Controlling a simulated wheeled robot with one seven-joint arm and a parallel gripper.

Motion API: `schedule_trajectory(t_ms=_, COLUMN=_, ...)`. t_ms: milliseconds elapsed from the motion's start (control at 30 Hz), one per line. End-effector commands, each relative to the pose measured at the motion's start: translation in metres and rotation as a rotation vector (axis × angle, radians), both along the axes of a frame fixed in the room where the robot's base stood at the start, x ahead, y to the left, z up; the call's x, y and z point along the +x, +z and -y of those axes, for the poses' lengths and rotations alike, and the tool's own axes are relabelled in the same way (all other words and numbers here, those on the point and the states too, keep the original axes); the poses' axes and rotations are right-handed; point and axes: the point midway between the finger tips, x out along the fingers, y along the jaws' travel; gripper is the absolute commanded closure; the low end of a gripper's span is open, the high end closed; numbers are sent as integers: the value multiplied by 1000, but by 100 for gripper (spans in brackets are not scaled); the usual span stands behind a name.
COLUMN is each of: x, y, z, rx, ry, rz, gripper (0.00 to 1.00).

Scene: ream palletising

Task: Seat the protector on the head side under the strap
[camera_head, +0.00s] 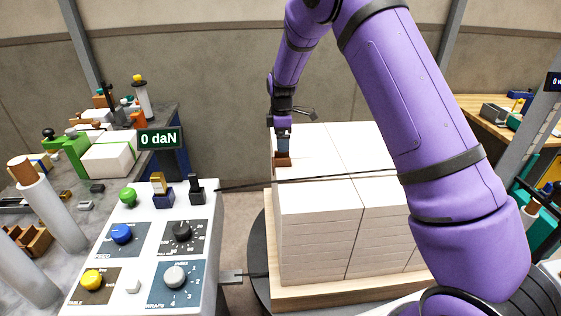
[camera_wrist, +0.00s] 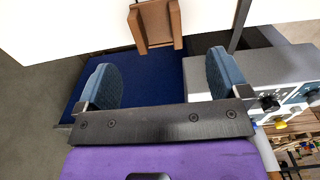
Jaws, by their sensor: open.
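The brown protector (camera_head: 283,160) sits at the left edge of the white ream stack (camera_head: 310,200), on its top. In the wrist view the protector (camera_wrist: 157,24) is a brown channel-like piece at the stack's edge, ahead of the fingers. The dark strap (camera_head: 330,180) runs across the stack top, nearer the camera than the protector and apart from it. The wrist view shows the strap (camera_wrist: 240,24) to the right of the protector. My gripper (camera_head: 283,146) is at the protector in the head view. In the wrist view my gripper (camera_wrist: 163,76) is open, with nothing between its fingers.
A control panel (camera_head: 140,240) with knobs stands left of the stack, its display (camera_head: 160,139) reading 0 daN. The stack rests on a wooden pallet (camera_head: 310,292). A cluttered bench (camera_head: 60,200) is at the far left, another bench (camera_head: 500,115) at the right.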

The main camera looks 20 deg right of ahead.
Motion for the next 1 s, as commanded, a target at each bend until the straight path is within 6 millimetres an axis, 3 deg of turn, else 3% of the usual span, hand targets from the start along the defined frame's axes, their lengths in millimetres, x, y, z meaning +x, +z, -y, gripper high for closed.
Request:
schedule_trajectory(t_ms=600, x=3, y=-72, z=0, rx=0, ry=-1, rz=-1, gripper=6)
schedule_trajectory(t_ms=900, x=3, y=-76, z=0, rx=0, ry=-1, rz=1, gripper=6)
schedule_trajectory(t_ms=1000, x=3, y=-76, z=0, rx=0, ry=-1, rz=1, gripper=27)
